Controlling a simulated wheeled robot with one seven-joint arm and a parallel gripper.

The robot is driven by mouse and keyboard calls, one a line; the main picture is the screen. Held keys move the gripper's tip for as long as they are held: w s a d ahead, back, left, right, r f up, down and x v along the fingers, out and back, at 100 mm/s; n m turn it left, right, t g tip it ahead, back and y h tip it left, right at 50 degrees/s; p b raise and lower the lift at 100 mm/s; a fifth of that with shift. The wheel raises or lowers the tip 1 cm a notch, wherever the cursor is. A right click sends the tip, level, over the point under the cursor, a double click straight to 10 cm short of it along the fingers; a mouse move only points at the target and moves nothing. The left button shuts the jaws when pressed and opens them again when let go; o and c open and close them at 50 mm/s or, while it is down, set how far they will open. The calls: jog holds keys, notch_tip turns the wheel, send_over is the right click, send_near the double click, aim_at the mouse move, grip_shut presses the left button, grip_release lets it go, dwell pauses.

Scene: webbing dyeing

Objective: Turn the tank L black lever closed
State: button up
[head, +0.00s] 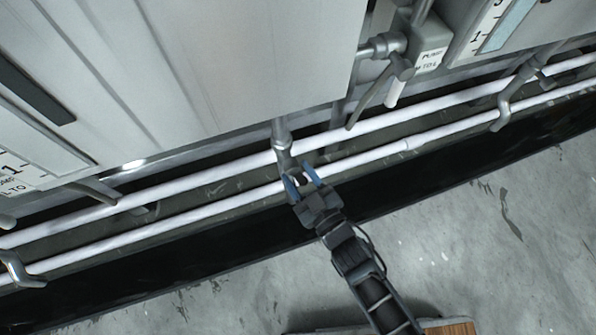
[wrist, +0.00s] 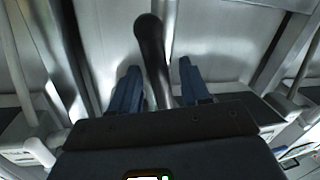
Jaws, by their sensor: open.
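My gripper (head: 303,178) is open at the white pipes below the large grey tank panel (head: 250,50). Its two blue fingers point up toward a grey vertical fitting (head: 283,140) under the panel's lower edge. In the wrist view, a black lever (wrist: 151,45) with a rounded end stands between the two blue fingers of my gripper (wrist: 160,72). Gaps show on both sides of the lever, so the fingers do not grip it. The lever's lower part is hidden behind the gripper body. In the head view the fingers and fitting mostly hide the lever.
Two long white pipes (head: 408,146) run across just behind my gripper. Another valve with a hanging handle (head: 399,70) is at the upper right, beside a labelled box (head: 431,47). A dark trough (head: 225,244) lies in front. The grey floor (head: 480,235) at right is clear.

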jog(key=p+v, duration=0.1)
jog(key=v, duration=0.6)
jog(key=shift+p, duration=0.3)
jog(key=shift+w, duration=0.1)
jog(key=shift+c, duration=0.4)
